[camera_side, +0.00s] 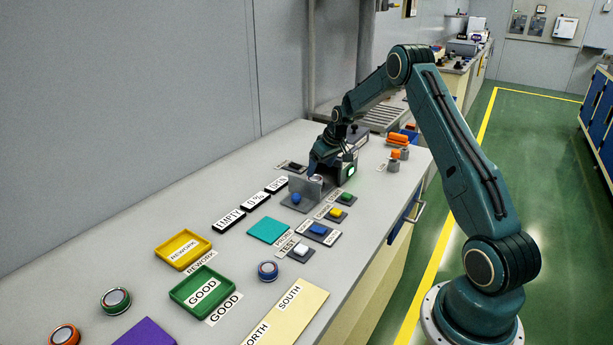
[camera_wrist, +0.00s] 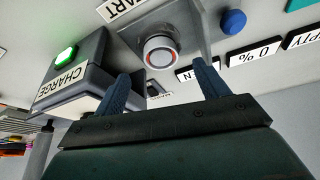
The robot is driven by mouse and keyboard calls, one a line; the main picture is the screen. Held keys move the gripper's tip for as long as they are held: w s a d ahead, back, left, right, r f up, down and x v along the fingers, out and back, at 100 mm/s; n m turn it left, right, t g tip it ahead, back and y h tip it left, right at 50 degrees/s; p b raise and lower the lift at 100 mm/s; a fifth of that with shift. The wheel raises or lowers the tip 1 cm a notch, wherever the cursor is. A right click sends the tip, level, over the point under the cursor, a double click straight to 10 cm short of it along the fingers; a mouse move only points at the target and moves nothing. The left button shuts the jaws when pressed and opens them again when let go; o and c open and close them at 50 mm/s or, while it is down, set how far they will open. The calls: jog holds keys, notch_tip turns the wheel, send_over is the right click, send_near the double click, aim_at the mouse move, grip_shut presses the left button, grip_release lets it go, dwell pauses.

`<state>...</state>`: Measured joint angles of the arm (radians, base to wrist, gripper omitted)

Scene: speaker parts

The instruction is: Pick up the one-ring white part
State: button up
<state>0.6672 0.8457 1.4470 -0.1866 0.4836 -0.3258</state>
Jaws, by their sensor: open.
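In the wrist view, a round white-grey part (camera_wrist: 160,52) with one visible red ring around its pale face sits at a grey fixture (camera_wrist: 190,30). My gripper (camera_wrist: 161,72) is open, with its two blue fingers spread to the left and right of the part, whose face lies just beyond the fingertips. I cannot tell whether either finger touches it. In the side view, my gripper (camera_side: 323,163) is low over the far end of the bench, behind the grey fixture (camera_side: 303,188). The part is hidden there.
A dark charger box (camera_wrist: 75,75) with a lit green button stands close left of my fingers in the wrist view. A blue knob (camera_wrist: 233,21) is at the right. Yellow (camera_side: 183,249) and green (camera_side: 203,289) trays and several other round parts lie nearer the camera in the side view.

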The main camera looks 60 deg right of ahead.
aim_at(315, 178)
jog(key=shift+w+f, duration=0.15)
jog(key=shift+f, duration=0.25)
jog(key=shift+f, duration=0.1)
jog(key=shift+x, duration=2.5)
jog(key=shift+w, duration=0.1)
jog(key=c, duration=1.3)
